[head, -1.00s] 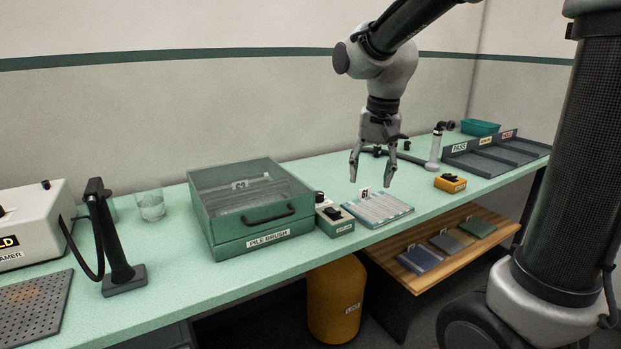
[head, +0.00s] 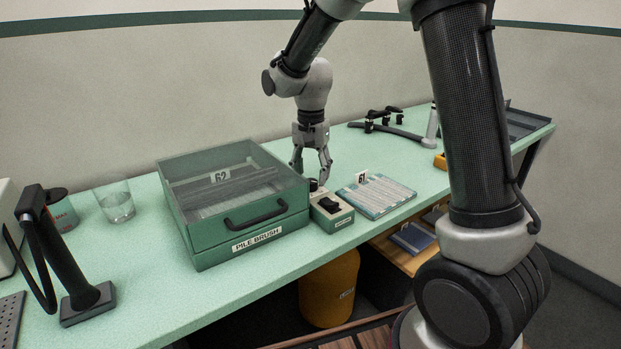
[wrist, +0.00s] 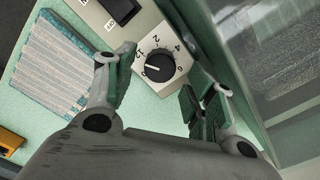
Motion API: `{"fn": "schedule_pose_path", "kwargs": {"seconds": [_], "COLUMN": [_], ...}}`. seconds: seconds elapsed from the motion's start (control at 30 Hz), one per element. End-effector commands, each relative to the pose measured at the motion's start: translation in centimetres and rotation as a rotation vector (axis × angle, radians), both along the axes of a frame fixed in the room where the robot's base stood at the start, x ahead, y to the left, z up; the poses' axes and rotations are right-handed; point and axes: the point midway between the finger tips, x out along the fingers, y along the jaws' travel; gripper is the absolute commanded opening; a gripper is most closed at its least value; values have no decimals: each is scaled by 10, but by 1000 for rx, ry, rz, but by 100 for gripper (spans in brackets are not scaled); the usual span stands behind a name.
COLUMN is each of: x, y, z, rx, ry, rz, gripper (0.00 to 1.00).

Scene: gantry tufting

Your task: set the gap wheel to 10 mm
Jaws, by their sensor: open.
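The gap wheel is a black round knob on a pale numbered dial (wrist: 159,65) in the wrist view. In the head view the knob (head: 314,185) is small, at the back of a green control box (head: 333,213). My gripper (head: 311,174) is open and empty, just above the knob. In the wrist view my gripper (wrist: 158,82) has its fingers on either side of the dial, apart from the knob.
The green PILE BRUSH box (head: 250,222) with a clear lid stands close on the left of the control box. A striped tufted sample (head: 378,196) with tag 61 lies on the right. A black rocker switch (head: 329,205) sits in front of the knob.

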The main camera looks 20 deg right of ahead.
Motion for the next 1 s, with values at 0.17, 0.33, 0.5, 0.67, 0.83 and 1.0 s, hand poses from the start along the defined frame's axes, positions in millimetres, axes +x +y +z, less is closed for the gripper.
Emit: {"fn": "schedule_pose_path", "kwargs": {"seconds": [0.17,0.33,0.5,0.67,0.83,1.0], "x": [0,0,0,0,0,0], "y": [0,0,0,0,0,0], "z": [-19,-23,-22,-22,-22,-22], "rx": [0,1,0,0,0,0], "ry": [0,-1,-1,-1,-1,-1], "rz": [0,1,1,1,1,18], "gripper": [54,54,49,20,9,9]}}
